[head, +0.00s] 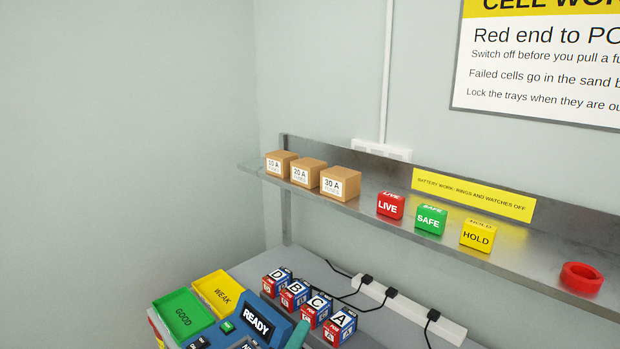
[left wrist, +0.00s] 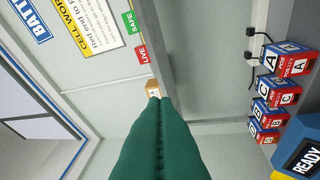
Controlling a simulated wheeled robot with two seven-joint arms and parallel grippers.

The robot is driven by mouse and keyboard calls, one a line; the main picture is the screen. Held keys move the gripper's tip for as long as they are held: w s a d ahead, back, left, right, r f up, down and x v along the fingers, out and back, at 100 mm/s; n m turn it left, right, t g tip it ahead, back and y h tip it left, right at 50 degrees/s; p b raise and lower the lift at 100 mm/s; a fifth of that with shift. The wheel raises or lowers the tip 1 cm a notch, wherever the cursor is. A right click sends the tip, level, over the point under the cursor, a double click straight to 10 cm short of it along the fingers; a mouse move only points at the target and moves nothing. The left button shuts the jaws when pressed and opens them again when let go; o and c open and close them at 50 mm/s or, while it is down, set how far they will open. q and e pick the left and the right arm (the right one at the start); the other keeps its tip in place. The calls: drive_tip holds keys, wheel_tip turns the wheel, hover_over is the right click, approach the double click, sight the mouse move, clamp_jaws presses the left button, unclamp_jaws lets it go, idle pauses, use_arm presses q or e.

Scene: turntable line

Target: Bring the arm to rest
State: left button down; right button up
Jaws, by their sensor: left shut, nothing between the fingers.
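My left gripper (head: 298,335) shows only as a green fingertip at the bottom edge of the head view, in front of the READY display and beside the lettered cells. In the left wrist view the two long green fingers of this gripper (left wrist: 160,100) lie together, shut, with nothing between them. They point towards the wall shelf, and a cardboard box (left wrist: 153,88) shows just past their tips. The rest of the left arm is out of the head view. My right gripper is in neither view.
Cells lettered A to D (head: 341,326) stand on the bench near a READY display (head: 257,322). Green GOOD (head: 184,316) and yellow WEAK (head: 222,293) trays are at left. A power strip (head: 410,310) lies behind. The wall shelf (head: 365,205) holds fuse boxes, coloured blocks and a red ring (head: 581,279).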

use_arm(q)
drive_tip(key=s+a+f+n+g+y, duration=0.3)
drive_tip(key=s+a+f+n+y, duration=0.15)
drive_tip(key=a+f+n, duration=0.3)
drive_tip(key=s+a+f+n+g+y, duration=0.3)
drive_tip(key=a+f+n+g+y, duration=0.15)
drive_tip(key=a+f+n, duration=0.35)
drive_tip(key=s+a+f+n+g, duration=0.2)
drive_tip(key=s+f+n+g, duration=0.15)
drive_tip(key=s, duration=0.55)
drive_tip(key=s+a+f+n+g, duration=0.1)
drive_tip(key=s+f+n+g, duration=0.3)
drive_tip(key=s, duration=0.5)
wheel_tip(320, 180, down, 24)
drive_tip(key=g, duration=0.1)
drive_tip(key=s+a+f+g, duration=0.1)
drive_tip(key=s+a+f, duration=0.2)
drive_tip(key=s+f, duration=1.4)
drive_tip(key=shift+s+g, duration=0.25)
drive_tip(key=shift+g, duration=0.05)
